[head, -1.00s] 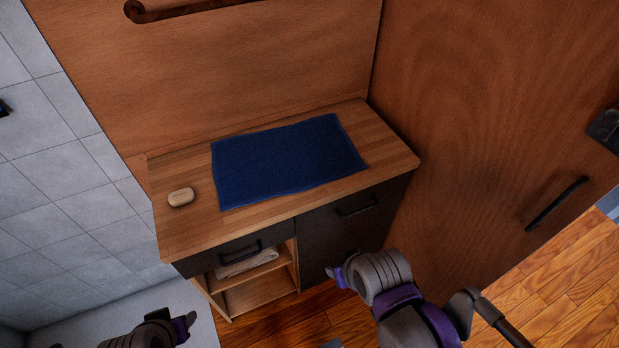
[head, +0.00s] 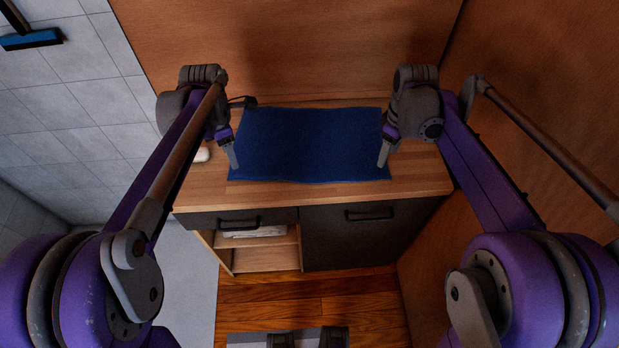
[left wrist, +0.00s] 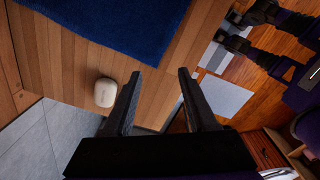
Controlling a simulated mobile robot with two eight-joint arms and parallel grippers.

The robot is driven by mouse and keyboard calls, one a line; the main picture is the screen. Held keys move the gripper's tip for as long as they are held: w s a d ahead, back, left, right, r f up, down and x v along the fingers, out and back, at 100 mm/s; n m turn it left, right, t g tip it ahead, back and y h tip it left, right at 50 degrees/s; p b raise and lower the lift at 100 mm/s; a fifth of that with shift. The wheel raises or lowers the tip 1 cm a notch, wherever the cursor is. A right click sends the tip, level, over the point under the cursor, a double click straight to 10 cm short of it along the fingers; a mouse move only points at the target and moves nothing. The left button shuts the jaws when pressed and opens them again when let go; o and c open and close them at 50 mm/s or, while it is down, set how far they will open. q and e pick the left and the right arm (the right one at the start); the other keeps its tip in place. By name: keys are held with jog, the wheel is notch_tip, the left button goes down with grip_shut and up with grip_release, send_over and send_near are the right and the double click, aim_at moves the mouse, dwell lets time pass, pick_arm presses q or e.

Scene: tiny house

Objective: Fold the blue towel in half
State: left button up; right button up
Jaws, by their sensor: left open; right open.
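The blue towel (head: 308,145) lies flat and unfolded on the wooden counter top. It also shows in the left wrist view (left wrist: 125,22), at the top. My left gripper (head: 233,165) is at the towel's left edge, close to its front left corner in the head view. In the left wrist view its two fingers (left wrist: 158,78) are apart with nothing between them, just off the towel's edge. My right gripper (head: 382,162) is at the towel's right edge near the front right corner. Its fingers look empty, and whether they touch the towel cannot be told.
A pale soap bar (head: 202,155) sits on the counter (head: 330,193) left of the towel, partly hidden by my left arm; it also shows in the left wrist view (left wrist: 106,92). A wooden wall rises behind and a wooden panel stands at right. Drawers and an open shelf are below.

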aim_at(238, 176)
pick_arm(q)
jog(key=f, duration=0.2)
jog(key=w+f+n, duration=0.1)
jog(key=f, duration=0.2)
jog(key=f+n, duration=0.1)
jog(key=f, duration=0.1)
jog(key=shift+w+a+f, duration=0.15)
jog(key=shift+w+f, duration=0.05)
jog(key=shift+w, duration=0.05)
pick_arm(e)
jog(key=shift+n, duration=0.4)
jog(key=f, duration=0.2)
jog(key=w+f, duration=0.1)
jog(key=f, duration=0.4)
jog(key=shift+w+d+f, duration=0.1)
jog(key=shift+w+f, duration=0.05)
jog(key=shift+w, duration=0.1)
pick_arm(q)
jog(key=shift+f, duration=0.65)
pick_arm(e)
jog(key=shift+f, duration=0.65)
